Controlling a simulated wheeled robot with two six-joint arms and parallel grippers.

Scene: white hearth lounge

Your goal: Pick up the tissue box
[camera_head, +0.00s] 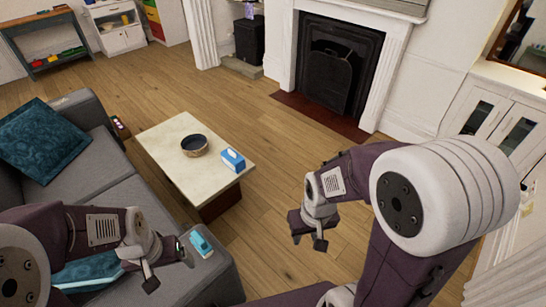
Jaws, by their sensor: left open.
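A blue tissue box (232,160) with a white top sits near the right edge of the pale coffee table (165,142). A second, teal-blue box-like item (201,243) lies on the front arm of the grey sofa; I cannot tell for sure what it is. My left gripper (169,268) is open and empty, just left of the teal-blue item and over the sofa arm. My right gripper (309,241) hangs over the wooden floor, to the right of the table and apart from the blue tissue box. Its finger gap is unclear.
A dark round bowl (194,146) stands on the coffee table, left of the tissue box. The grey sofa (135,205) with teal cushions (41,141) fills the left. A fireplace (333,70) is at the back. Wooden floor is clear between the table and fireplace.

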